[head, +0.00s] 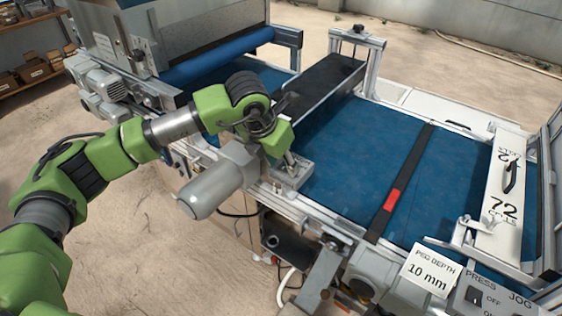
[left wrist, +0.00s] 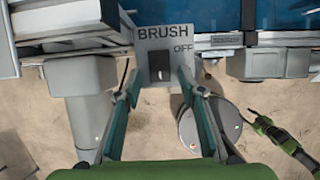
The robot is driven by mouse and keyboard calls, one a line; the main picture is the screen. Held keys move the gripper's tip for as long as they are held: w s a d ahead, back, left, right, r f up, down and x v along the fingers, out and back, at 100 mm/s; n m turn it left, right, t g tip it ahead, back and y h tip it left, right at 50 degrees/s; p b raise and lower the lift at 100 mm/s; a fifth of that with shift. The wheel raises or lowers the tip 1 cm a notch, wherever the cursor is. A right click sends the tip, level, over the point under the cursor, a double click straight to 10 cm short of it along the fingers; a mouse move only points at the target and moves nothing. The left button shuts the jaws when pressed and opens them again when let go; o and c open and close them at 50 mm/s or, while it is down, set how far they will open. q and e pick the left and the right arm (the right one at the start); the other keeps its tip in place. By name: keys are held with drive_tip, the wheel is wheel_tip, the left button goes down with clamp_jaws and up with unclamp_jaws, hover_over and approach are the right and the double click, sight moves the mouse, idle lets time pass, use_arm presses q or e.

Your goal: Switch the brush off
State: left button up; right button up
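The brush switch (left wrist: 159,66) is a black rocker on a grey plate (left wrist: 144,44) marked BRUSH, with OFF to the right of the rocker. My left gripper (left wrist: 157,84) is open, its two teal-lined fingers apart, with the switch between and just beyond their tips in the left wrist view. I cannot tell whether it touches the plate. In the head view my left gripper (head: 290,160) is over the near side of the seeder, and the switch is not distinguishable there. A green and black arm, seemingly my right, shows small in the left wrist view; its gripper is unclear.
The blue belt (head: 345,165) runs behind my gripper. A grey cylindrical motor (head: 210,190) sits close below my left arm. A PRESS JOG panel (head: 485,298) and a 10 mm depth sign (head: 432,268) stand at the lower right. Sandy floor is open at the left.

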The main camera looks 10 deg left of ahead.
use_arm(q)
clamp_jaws()
drive_tip(key=shift+w+d+r+g+y, duration=0.15)
drive_tip(key=shift+w+r+g+y, duration=0.2)
drive_tip(key=shift+g, duration=0.45)
drive_tip(key=shift+w+d+g+y+p, duration=0.1)
drive_tip(key=shift+w+g+y+p, duration=0.2)
drive_tip(key=shift+g, duration=0.45)
drive_tip(key=shift+w+d+g+y+p, duration=0.1)
drive_tip(key=shift+g+y+p, duration=0.2)
drive_tip(key=shift+g, duration=0.45)
drive_tip(key=shift+o, duration=1.2)
unclamp_jaws()
